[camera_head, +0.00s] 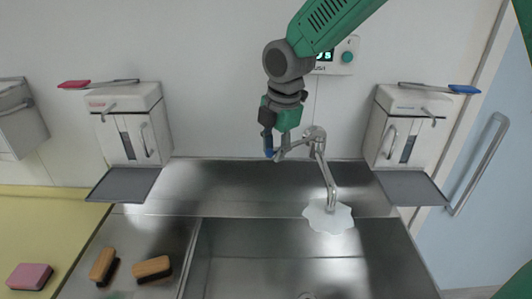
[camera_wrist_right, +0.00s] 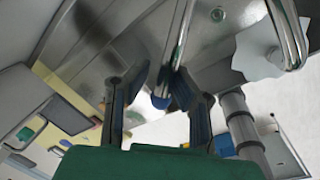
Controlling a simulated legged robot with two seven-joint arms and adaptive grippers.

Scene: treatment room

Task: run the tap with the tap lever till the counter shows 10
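The chrome tap (camera_head: 318,140) stands at the back of the steel sink, its spout curving down toward the front. A pale splash (camera_head: 328,217) spreads under the spout end, so water seems to be running. The tap lever (camera_head: 296,146) points left and ends in a blue tip (camera_head: 268,153). My right gripper (camera_head: 277,146) is at the lever's end; in the right wrist view its fingers (camera_wrist_right: 158,112) are apart, with the blue tip (camera_wrist_right: 160,102) between them. The counter (camera_head: 325,57) on the wall is partly hidden by my right arm; a 5 shows. My left gripper is out of view.
Dispensers hang left (camera_head: 130,125) and right (camera_head: 408,125) of the tap, with dark trays below. Two brushes (camera_head: 104,266) (camera_head: 152,268) lie left of the basin. A pink sponge (camera_head: 29,277) is on the yellow surface. A blue door is at right.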

